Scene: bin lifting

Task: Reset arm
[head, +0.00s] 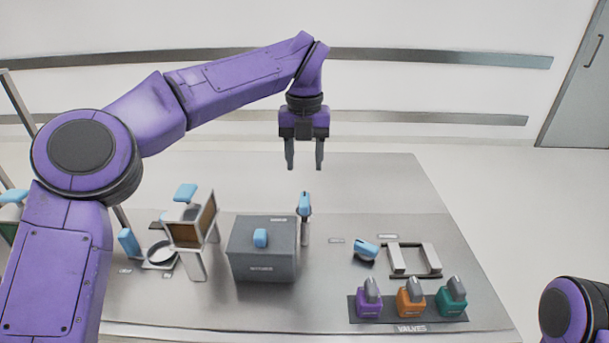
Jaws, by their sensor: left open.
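My left gripper (305,155) points straight down above the far part of the table (380,185). Its two dark fingers are apart with nothing between them. My left arm (235,88) comes in from the left and reaches across, raised well above the objects. Of my right arm, only a purple joint (567,312) shows at the lower right edge; its gripper is out of view.
A grey box (262,262) with a blue handle stands mid-table. A wooden-sided stand (191,228) is at left. At right are a blue-topped piece (366,250), a bracket frame (414,260) and a tray of valves (408,322).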

